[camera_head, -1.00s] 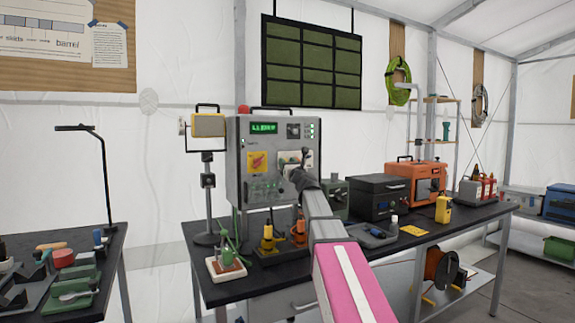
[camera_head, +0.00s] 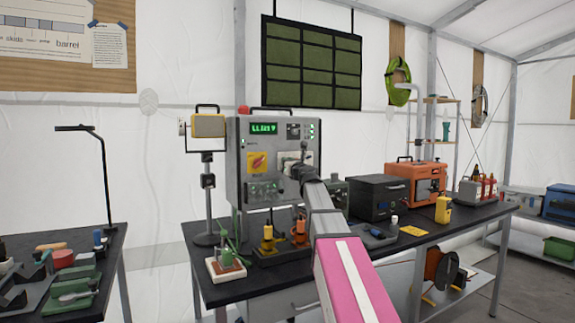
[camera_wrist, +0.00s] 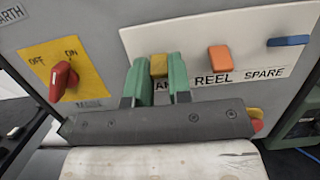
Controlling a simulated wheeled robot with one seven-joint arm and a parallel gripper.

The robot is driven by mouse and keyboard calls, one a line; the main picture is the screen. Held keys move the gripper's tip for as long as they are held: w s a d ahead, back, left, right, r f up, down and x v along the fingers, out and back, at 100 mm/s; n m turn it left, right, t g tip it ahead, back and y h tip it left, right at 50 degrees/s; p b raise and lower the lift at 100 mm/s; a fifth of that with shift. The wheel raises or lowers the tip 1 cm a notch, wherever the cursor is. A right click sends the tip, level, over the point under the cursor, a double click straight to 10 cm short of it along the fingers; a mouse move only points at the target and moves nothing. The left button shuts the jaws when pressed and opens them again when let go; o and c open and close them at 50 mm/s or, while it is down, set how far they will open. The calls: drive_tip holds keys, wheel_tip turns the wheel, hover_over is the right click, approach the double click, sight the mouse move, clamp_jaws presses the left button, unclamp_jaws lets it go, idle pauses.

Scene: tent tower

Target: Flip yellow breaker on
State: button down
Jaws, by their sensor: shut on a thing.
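The yellow breaker (camera_wrist: 159,66) is a small yellow lever on a white plate (camera_wrist: 260,25) on the grey control panel (camera_head: 235,160). The two green fingers of my gripper (camera_wrist: 159,80) close on it from left and right in the wrist view. Its label below is mostly hidden by my gripper. I cannot tell whether the lever is on or off. In the head view my gripper (camera_head: 303,158) is at the panel's right half and hides the breaker.
An orange breaker (camera_wrist: 220,58) above REEL and a blue one (camera_wrist: 288,41) above SPARE are to the right. A red rotary switch (camera_wrist: 63,80) on a yellow OFF/ON plate is to the left. An orange case (camera_head: 415,180) and black box (camera_head: 378,198) stand right of the panel.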

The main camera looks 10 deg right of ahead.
drive_tip(key=shift+w+r+g+h, duration=0.1)
drive_tip(key=shift+r+g+h, duration=0.3)
drive_tip(key=shift+g, duration=0.85)
drive_tip(key=shift+s+r+g+h, duration=0.1)
drive_tip(key=shift+r+g+h, duration=0.3)
drive_tip(key=shift+g, duration=0.9)
drive_tip(key=shift+w+r+g+h, duration=0.1)
drive_tip(key=shift+r+g+h, duration=0.3)
drive_tip(key=shift+g, duration=0.85)
drive_tip(key=shift+f, duration=0.1)
drive_tip(key=c, duration=1)
unclamp_jaws()
drive_tip(key=shift+c, duration=0.2)
drive_tip(key=v, duration=1)
drive_tip(key=shift+s+r, duration=0.3)
drive_tip(key=shift+s, duration=0.1)
